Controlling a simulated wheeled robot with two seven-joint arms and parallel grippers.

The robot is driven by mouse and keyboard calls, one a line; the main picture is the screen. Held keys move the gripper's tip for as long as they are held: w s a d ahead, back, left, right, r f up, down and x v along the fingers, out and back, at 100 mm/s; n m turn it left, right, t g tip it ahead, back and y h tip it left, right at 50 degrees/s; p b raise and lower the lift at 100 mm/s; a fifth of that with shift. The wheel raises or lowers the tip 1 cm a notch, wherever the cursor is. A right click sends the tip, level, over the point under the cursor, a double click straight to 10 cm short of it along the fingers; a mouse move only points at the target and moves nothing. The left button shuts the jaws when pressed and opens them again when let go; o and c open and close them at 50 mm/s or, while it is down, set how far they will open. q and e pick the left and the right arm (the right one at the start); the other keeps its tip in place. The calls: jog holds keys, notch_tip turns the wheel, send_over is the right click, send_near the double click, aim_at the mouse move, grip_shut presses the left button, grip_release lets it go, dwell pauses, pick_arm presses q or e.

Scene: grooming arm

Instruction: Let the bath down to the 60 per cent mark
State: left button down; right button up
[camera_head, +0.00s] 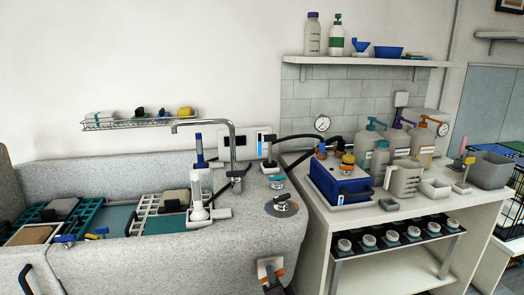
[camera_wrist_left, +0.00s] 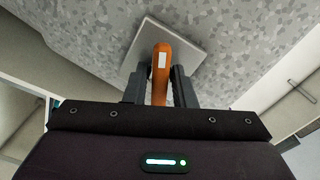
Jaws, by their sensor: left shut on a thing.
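The bath (camera_head: 235,240) is a grey speckled tub that fills the left and middle of the head view. An orange lever (camera_wrist_left: 161,65) with a white mark stands out from a pale square plate (camera_wrist_left: 190,35) on the tub's outer wall. My left gripper (camera_wrist_left: 158,80) is shut on this lever, one dark finger on each side. In the head view my left gripper (camera_head: 272,283) shows at the bottom edge, below the plate. Blue-grey patches (camera_head: 115,220) show inside the bath between racks; I cannot tell the water level. My right gripper is not in view.
A chrome tap (camera_head: 232,140) arches over the bath. A wall panel (camera_head: 262,143) with a blue strip is behind it. On the right, a white bench (camera_head: 350,215) holds a blue box (camera_head: 335,185), bottles and jugs. A shelf (camera_head: 355,60) hangs above.

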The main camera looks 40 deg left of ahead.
pick_arm(q)
jog(key=shift+m+p, duration=0.4)
jog(key=shift+p, duration=0.05)
jog(key=shift+d+f, duration=0.1)
jog(key=shift+f, duration=0.05)
jog(key=shift+m, duration=0.3)
jog(key=shift+m+p, duration=0.4)
jog(key=shift+p, duration=0.3)
jog(key=shift+m+p, duration=0.5)
jog(key=shift+p, duration=0.05)
jog(key=shift+m, duration=0.4)
jog(key=shift+p, duration=0.3)
